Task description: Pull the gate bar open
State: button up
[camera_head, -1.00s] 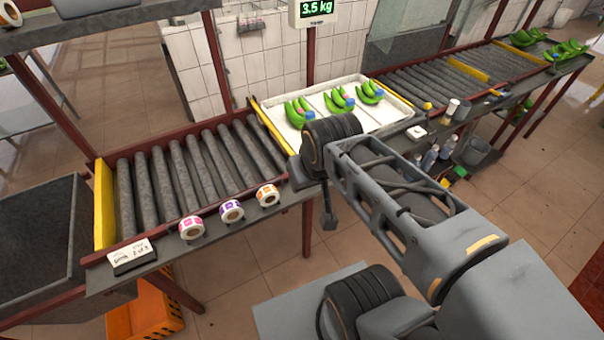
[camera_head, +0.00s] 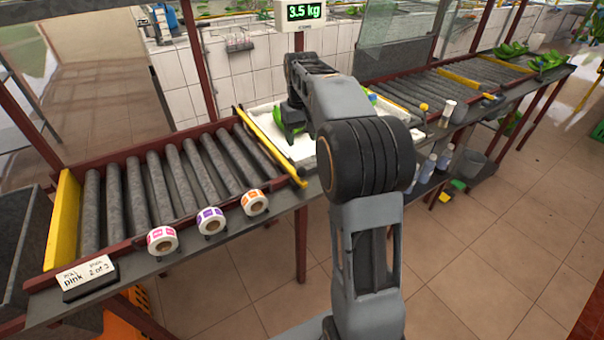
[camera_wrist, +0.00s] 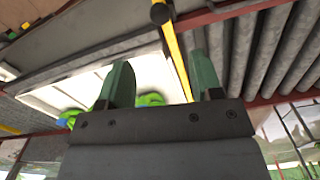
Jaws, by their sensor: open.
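The yellow gate bar (camera_head: 268,146) lies between the grey rollers and the white tray, its near end at the conveyor's front edge. In the wrist view the bar (camera_wrist: 177,52) runs up between my fingers' tips, with a dark round knob (camera_wrist: 160,12) at its end. My gripper (camera_wrist: 163,78) is open, one green finger on each side of the bar's line. Contact with the bar cannot be told. In the head view my gripper (camera_head: 291,130) hangs over the tray beside the bar, partly hidden by my arm.
The white tray (camera_head: 262,108) holds green bananas, mostly hidden by my arm. Label rolls (camera_head: 208,220) and a card (camera_head: 88,278) sit along the front ledge. A scale display (camera_head: 302,13) reads 3.5 kg. Another yellow bar (camera_head: 462,78) crosses the right conveyor.

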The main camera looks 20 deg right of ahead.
aim_at(302, 168)
notch_tip(302, 168, down, 12)
jog(key=shift+f+b, duration=0.2)
jog(key=shift+b, duration=0.15)
grip_shut()
dwell(0.6)
